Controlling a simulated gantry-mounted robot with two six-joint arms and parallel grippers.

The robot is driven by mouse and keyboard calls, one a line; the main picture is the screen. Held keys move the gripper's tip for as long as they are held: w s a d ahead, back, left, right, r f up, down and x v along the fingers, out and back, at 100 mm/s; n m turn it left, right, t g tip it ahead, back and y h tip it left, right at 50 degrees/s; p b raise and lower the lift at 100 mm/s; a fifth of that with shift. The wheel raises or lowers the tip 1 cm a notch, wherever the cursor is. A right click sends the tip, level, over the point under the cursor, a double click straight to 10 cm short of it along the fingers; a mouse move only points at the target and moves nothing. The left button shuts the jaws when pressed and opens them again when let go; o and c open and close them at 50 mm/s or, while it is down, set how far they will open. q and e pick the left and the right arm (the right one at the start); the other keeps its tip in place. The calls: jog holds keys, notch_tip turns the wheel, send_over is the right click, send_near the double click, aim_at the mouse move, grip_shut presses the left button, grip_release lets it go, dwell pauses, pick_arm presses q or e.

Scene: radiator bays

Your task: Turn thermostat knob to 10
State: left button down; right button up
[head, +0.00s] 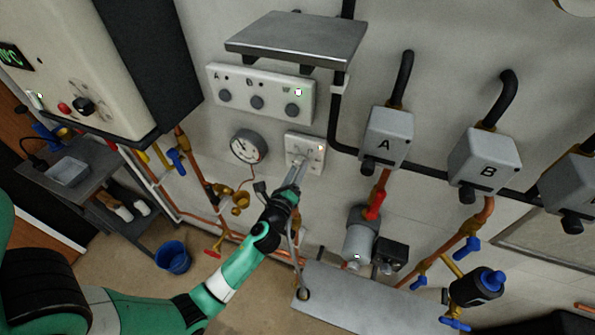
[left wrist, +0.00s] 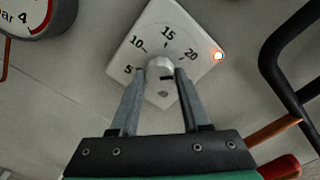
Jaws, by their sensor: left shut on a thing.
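The thermostat is a white square plate (head: 318,142) on the wall. In the left wrist view the thermostat plate (left wrist: 190,35) carries the numbers 5, 10, 15 and 20 around a pale knob (left wrist: 158,64). An orange lamp (left wrist: 218,55) glows at its right corner. My left gripper (head: 300,160) reaches up to the plate from below. In the left wrist view the left gripper's fingers (left wrist: 158,76) are shut on the knob, one on each side. A short dark mark shows on the knob, but I cannot tell which number it points to. My right gripper is out of view.
A round gauge (head: 249,146) hangs left of the thermostat. A panel with several dark knobs (head: 260,88) and a grey shelf (head: 297,38) are above. Grey boxes A (head: 388,135) and B (head: 484,162), with pipes, stand to the right.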

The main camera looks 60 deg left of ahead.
pick_arm(q)
jog(key=n+b, duration=1.1)
jog(key=n, duration=1.3)
jog(key=shift+n+t, duration=0.3)
jog(key=shift+c, duration=1.9)
grip_release()
